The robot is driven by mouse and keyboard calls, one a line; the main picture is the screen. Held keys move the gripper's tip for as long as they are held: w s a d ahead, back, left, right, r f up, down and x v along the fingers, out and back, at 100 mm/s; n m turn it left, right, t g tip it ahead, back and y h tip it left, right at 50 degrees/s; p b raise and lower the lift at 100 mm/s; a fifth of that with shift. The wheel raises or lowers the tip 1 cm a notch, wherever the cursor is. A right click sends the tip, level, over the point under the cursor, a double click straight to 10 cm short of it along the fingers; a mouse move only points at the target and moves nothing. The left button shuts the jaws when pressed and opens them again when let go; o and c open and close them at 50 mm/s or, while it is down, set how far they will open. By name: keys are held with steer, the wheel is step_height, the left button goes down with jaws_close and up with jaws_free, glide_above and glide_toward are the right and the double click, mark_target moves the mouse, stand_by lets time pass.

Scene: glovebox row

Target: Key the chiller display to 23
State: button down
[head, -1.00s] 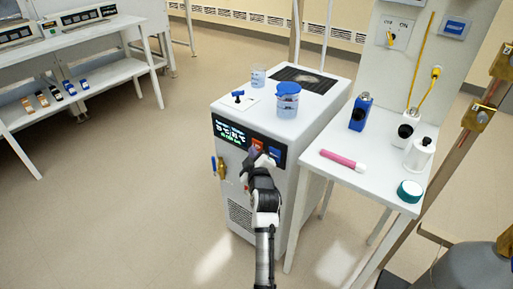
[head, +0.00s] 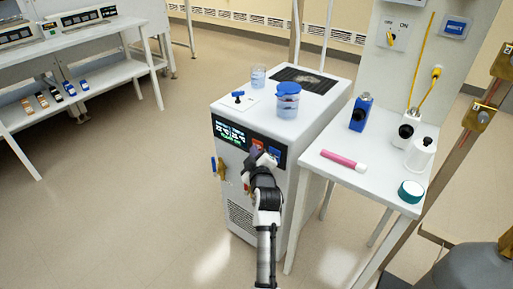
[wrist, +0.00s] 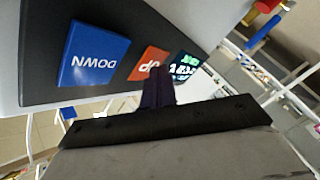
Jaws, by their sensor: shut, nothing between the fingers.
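The white chiller (head: 255,190) stands in the middle of the head view. Its black front panel carries a lit display (head: 229,131), an orange UP button (head: 257,145) and a blue DOWN button (head: 274,153). The display's digits are too small to read surely. In the wrist view the blue DOWN button (wrist: 94,53), the orange UP button (wrist: 150,63) and part of the display (wrist: 184,67) show. My gripper (head: 255,158) is shut and empty, with its dark fingertips (wrist: 156,86) close below the UP button. I cannot tell whether they touch it.
A blue-lidded container (head: 287,100), a beaker (head: 258,76) and a blue valve handle (head: 238,95) are on the chiller's top. A side table (head: 345,178) at right holds a pink tube (head: 343,160) and bottles. The floor at left is clear.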

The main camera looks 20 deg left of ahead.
steer(key=shift+s+a, duration=0.3)
steer(key=shift+s, duration=0.45)
steer(key=shift+s+a+p, duration=0.3)
steer(key=shift+s+p, duration=0.15)
steer(key=shift+s, duration=0.35)
steer(key=shift+s+a+p, duration=0.25)
steer(key=shift+s+p, duration=0.15)
steer(key=shift+s, duration=0.35)
steer(key=shift+s+a+p, duration=0.3)
steer(key=shift+s+p, duration=0.15)
steer(key=shift+s, duration=0.35)
steer(key=shift+s, duration=0.1)
stand_by(0.9)
steer(key=s+p, duration=0.1)
steer(key=p, duration=0.1)
steer(key=s+a+p, duration=0.1)
steer(key=s+p, duration=0.1)
steer(key=shift+s+a, duration=0.15)
steer(key=shift+s, duration=0.05)
steer(key=shift+w, duration=0.1)
